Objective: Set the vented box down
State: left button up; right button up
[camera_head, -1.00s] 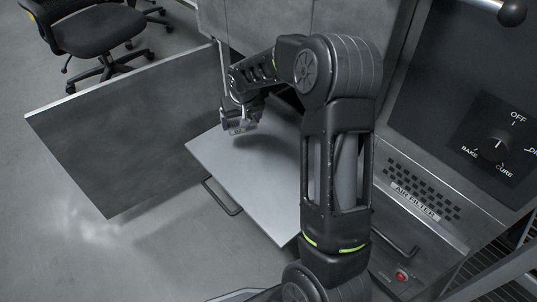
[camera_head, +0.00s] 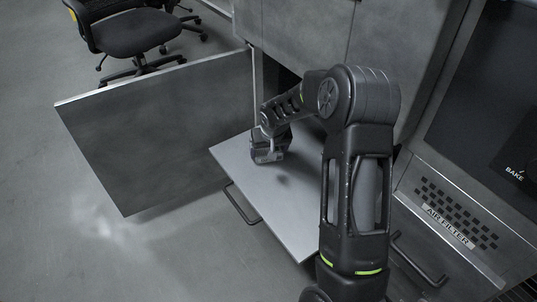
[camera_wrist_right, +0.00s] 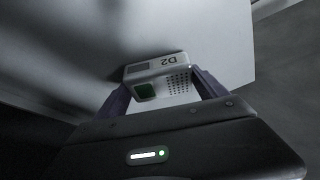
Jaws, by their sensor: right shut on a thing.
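The vented box (camera_wrist_right: 158,88) is a small light grey block with a "D2" label, a patch of round vent holes and a dark green face. It sits between the two fingers of my right gripper (camera_wrist_right: 162,88), which is shut on it. In the head view my right gripper (camera_head: 268,150) hangs over a flat light grey panel (camera_head: 290,215). A dark shadow lies on the panel below and right of the gripper, and the box appears to be above the surface. My left gripper is not in view.
An upright grey door panel (camera_head: 150,130) stands open at the left. A cabinet with an air filter vent (camera_head: 455,212) is at the right. A black office chair (camera_head: 135,30) stands at the back left. Most of the flat panel is bare.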

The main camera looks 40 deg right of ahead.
jog(key=shift+f, duration=0.3)
jog(key=shift+f, duration=0.15)
jog(key=o, duration=1.4)
jog(key=shift+r, duration=0.45)
jog(key=p+v, duration=0.4)
jog(key=v, duration=0.7)
jog(key=shift+s, duration=0.3)
jog(key=shift+a+r, duration=0.1)
jog(key=shift+r, duration=0.05)
